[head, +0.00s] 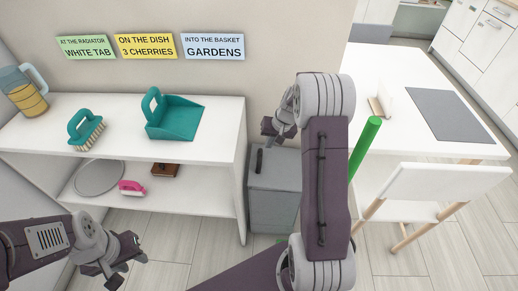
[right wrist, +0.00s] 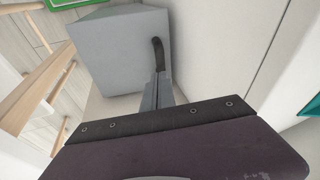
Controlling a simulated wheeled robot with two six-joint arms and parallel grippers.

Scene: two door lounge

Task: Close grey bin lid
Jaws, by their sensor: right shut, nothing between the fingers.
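The grey bin (head: 272,208) stands on the floor between the white shelf and the white table. Its grey top (head: 278,172) covers the opening in the head view; I cannot tell whether the lid is fully down. A short black handle (head: 259,161) is at the lid's left edge. My right gripper (head: 272,130) is shut and empty above the bin's back part. In the right wrist view the bin (right wrist: 115,50) lies ahead of the fingers (right wrist: 157,92), with the black handle (right wrist: 158,50) just past their tips. Contact is unclear. My left gripper (head: 118,262) is open and empty at lower left.
The white shelf (head: 222,140) is left of the bin and holds a teal dustpan (head: 175,118), brush (head: 86,130) and jug (head: 24,92). A white chair (head: 440,185) and table (head: 385,62) are at right. A green rod (head: 364,143) shows beside my right arm.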

